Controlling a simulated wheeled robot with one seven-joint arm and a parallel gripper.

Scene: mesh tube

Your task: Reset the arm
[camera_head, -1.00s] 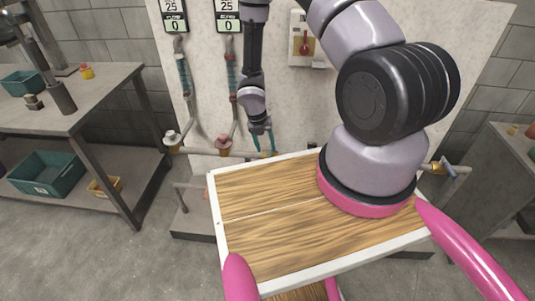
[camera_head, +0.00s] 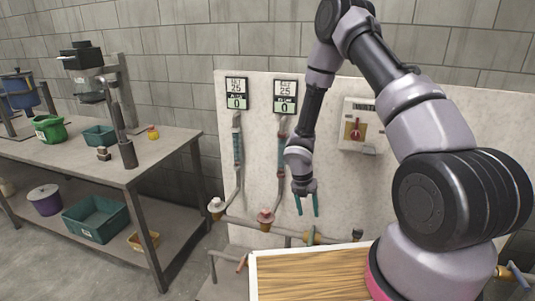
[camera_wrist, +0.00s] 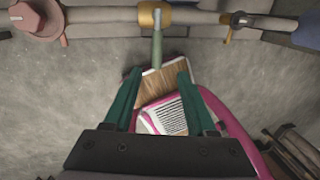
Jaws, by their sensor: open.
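My gripper (camera_head: 307,206) hangs down in front of the white panel in the head view, with its two teal fingers apart and nothing between them. In the wrist view my gripper (camera_wrist: 155,82) also shows open and empty, above my wooden-topped base. My arm rises from the base at the right, bends over at the top of the picture and comes down to the gripper.
The white panel (camera_head: 258,150) carries two display meters, tubes and a box with a red knob (camera_head: 354,128). A pipe with valves (camera_head: 266,219) runs low along it, close to the gripper. A metal workbench (camera_head: 150,162) with bins and a press stands left.

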